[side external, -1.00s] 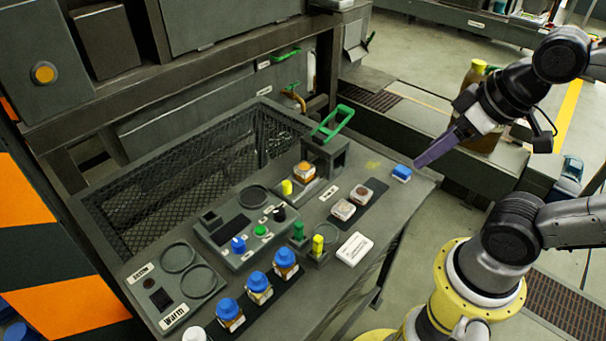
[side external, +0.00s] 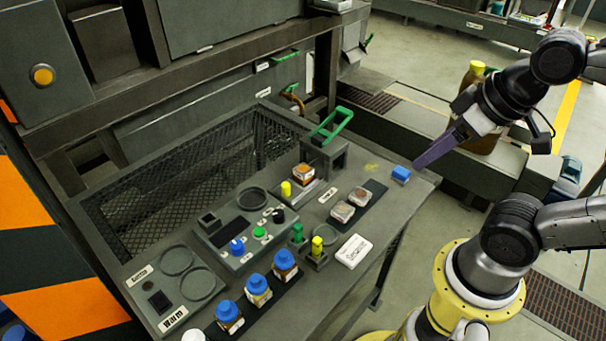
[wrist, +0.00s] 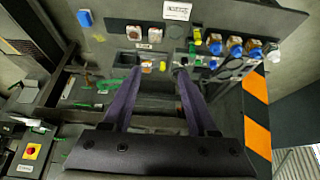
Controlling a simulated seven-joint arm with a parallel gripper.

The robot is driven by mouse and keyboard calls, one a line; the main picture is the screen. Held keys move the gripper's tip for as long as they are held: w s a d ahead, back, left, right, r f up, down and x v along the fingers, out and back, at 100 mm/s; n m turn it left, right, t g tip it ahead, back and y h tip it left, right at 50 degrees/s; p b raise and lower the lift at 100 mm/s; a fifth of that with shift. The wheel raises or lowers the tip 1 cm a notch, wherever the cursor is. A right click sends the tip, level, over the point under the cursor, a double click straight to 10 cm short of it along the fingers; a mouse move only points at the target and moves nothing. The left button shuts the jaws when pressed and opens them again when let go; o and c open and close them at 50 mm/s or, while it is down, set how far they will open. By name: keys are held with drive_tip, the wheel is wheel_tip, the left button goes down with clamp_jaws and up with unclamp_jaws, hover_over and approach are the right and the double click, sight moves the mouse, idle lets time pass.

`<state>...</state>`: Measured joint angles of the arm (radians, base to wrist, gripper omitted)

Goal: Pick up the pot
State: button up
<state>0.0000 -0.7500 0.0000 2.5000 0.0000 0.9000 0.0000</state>
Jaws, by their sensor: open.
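Several small pots stand on the grey workbench (side external: 345,300); I cannot tell which one is meant. Three blue-lidded jars (side external: 257,287) stand in a row on a black strip at the front, also in the wrist view (wrist: 235,46). An orange-brown topped jar (side external: 304,174) stands on a small plate device near the green-handled press. My gripper (side external: 420,162) is open and empty, at the bench's right end, apart from all jars. Its purple fingers show spread in the wrist view (wrist: 158,72).
A blue block (side external: 401,174) lies near the bench's right edge, close to my gripper in the side view.

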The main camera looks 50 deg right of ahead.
drive_tip(key=shift+o, duration=0.3)
drive_tip(key=o, duration=0.4)
drive_tip(key=shift+o, duration=0.2)
